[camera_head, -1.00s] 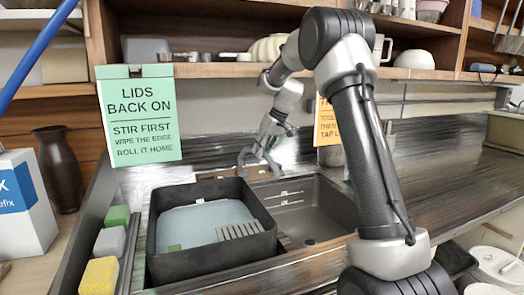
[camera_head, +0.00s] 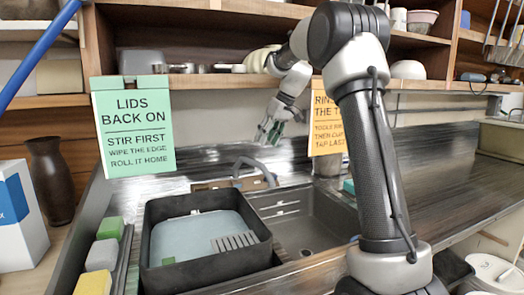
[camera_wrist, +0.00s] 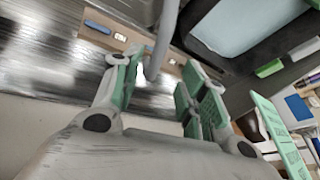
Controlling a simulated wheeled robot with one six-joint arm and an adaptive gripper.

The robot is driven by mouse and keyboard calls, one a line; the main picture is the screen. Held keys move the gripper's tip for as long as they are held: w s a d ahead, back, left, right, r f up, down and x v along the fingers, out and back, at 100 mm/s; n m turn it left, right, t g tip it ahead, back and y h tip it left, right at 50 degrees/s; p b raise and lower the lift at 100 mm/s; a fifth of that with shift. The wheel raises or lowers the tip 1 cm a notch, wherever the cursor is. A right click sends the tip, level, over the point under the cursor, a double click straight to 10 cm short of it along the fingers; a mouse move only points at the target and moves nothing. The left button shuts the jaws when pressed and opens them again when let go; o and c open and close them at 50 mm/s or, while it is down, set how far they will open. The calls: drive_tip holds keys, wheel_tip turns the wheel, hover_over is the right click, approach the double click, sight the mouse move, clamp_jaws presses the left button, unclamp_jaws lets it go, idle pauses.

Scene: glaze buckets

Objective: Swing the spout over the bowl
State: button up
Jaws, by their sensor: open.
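The grey curved spout (camera_head: 258,166) rises from the wooden-looking strip behind the basins in the head view. Its end is over the near side of that strip, close to the back edge of the dark sink bowl (camera_head: 322,222). My gripper (camera_head: 270,132) is open, above and behind the spout, with green pads on its fingers. In the wrist view the spout (camera_wrist: 164,38) runs down between the spread fingers of my gripper (camera_wrist: 160,85). No contact between finger and spout shows, and the depth between them is unclear.
A black tub (camera_head: 160,268) with a pale blue bottom stands left of the sink bowl. Sponges (camera_head: 101,255) line its left side. A green sign (camera_head: 134,127) and an orange sign (camera_head: 325,125) hang from the shelf (camera_head: 215,81). The counter at right is clear.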

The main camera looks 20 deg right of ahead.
drive_tip(key=shift+v, duration=0.95)
